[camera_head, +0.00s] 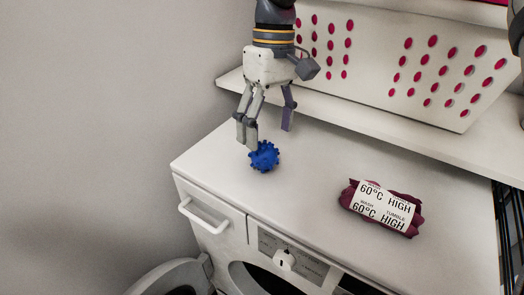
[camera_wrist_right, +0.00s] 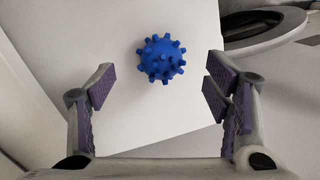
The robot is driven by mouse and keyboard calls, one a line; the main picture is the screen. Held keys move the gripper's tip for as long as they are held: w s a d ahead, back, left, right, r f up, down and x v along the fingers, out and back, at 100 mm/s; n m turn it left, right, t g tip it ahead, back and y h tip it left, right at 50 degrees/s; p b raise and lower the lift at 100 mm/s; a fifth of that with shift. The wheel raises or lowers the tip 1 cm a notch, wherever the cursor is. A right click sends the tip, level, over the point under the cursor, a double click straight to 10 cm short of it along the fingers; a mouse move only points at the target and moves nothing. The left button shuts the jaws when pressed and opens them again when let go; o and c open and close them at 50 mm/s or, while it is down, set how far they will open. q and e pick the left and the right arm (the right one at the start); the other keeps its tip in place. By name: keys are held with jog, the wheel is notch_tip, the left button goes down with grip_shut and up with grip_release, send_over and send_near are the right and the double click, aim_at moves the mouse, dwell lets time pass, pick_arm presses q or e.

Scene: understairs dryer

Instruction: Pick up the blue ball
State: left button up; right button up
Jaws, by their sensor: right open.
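The blue ball (camera_head: 264,156) has short knobs all over and sits on the white top of the dryer (camera_head: 320,185), near its left end. My right gripper (camera_head: 267,135) is open and empty, pointing down just above and behind the ball in the head view. In the right wrist view the ball (camera_wrist_right: 161,59) lies beyond the fingertips, roughly centred between the open fingers (camera_wrist_right: 157,85). The purple finger pads do not appear to touch it. My left gripper is not in view.
A dark red bundle with a white wash label (camera_head: 382,207) lies to the right on the dryer top. A white basket with red-filled holes (camera_head: 400,60) stands on a shelf (camera_head: 400,135) behind. The round door (camera_head: 168,279) is open below left.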

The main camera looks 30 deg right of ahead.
aim_at(265, 142)
jog(key=f, duration=0.4)
jog(key=a+f, duration=0.1)
jog(key=f, duration=0.1)
jog(key=shift+s, duration=0.25)
jog(key=c, duration=1.2)
